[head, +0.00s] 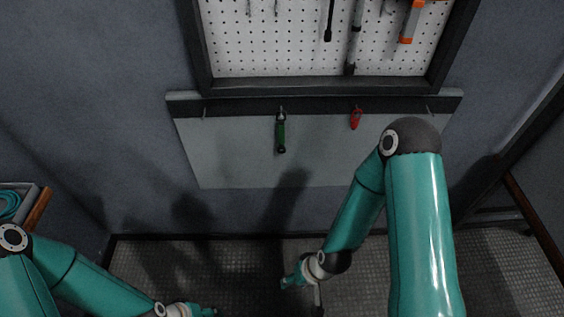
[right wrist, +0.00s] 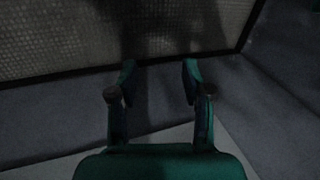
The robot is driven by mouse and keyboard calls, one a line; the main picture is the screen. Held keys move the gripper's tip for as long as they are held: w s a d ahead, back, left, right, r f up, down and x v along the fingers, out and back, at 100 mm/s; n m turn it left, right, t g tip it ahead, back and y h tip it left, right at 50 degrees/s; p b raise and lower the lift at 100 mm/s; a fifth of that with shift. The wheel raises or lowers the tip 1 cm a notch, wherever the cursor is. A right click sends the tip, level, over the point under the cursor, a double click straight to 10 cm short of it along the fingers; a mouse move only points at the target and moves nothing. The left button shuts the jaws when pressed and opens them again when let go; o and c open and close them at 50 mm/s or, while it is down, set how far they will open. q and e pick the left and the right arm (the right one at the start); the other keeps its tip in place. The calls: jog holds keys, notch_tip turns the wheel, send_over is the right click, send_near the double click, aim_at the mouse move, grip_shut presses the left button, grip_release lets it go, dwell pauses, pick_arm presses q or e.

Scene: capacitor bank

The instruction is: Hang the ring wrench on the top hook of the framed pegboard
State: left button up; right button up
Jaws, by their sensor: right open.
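The framed pegboard (head: 280,50) is on the wall at the top of the head view, its upper part cut off by the picture edge. Small hooks show near that edge; I cannot tell which is the top hook. I cannot pick out the ring wrench with certainty. My right gripper (head: 291,282) is low, near the floor and well below the board. In the right wrist view its fingers (right wrist: 159,72) are apart with nothing between them. My left gripper (head: 204,311) is at the bottom edge, partly cut off, its jaw state unclear.
Below the board, a dark rail (head: 230,105) with hooks carries a green-handled tool (head: 281,133) and a red item (head: 355,119). On the pegboard hang a dark tool (head: 329,20), a grey tool (head: 354,38) and an orange-handled tool (head: 411,22). A tray (head: 37,207) stands at far left.

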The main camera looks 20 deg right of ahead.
jog(key=w+d+f+t+h+b, duration=0.1)
jog(key=w+t+b, duration=0.3)
jog(key=w, duration=0.5)
jog(key=m+t+h+b, duration=0.1)
jog(key=t+h+b, duration=0.7)
jog(key=t+b, duration=0.35)
send_near(281, 136)
jog(key=w, duration=0.1)
jog(key=x, duration=0.1)
jog(key=p+x, duration=0.1)
jog(key=x, duration=0.1)
jog(key=p+x, duration=0.1)
jog(key=x, duration=0.1)
jog(key=shift+d, duration=0.3)
jog(key=x, duration=0.2)
jog(key=shift+w+d+f+b, duration=0.1)
jog(key=shift+w+f+b, duration=0.05)
jog(key=shift+w+b, duration=0.2)
jog(key=shift+w+d, duration=0.15)
jog(key=shift+w, duration=0.5)
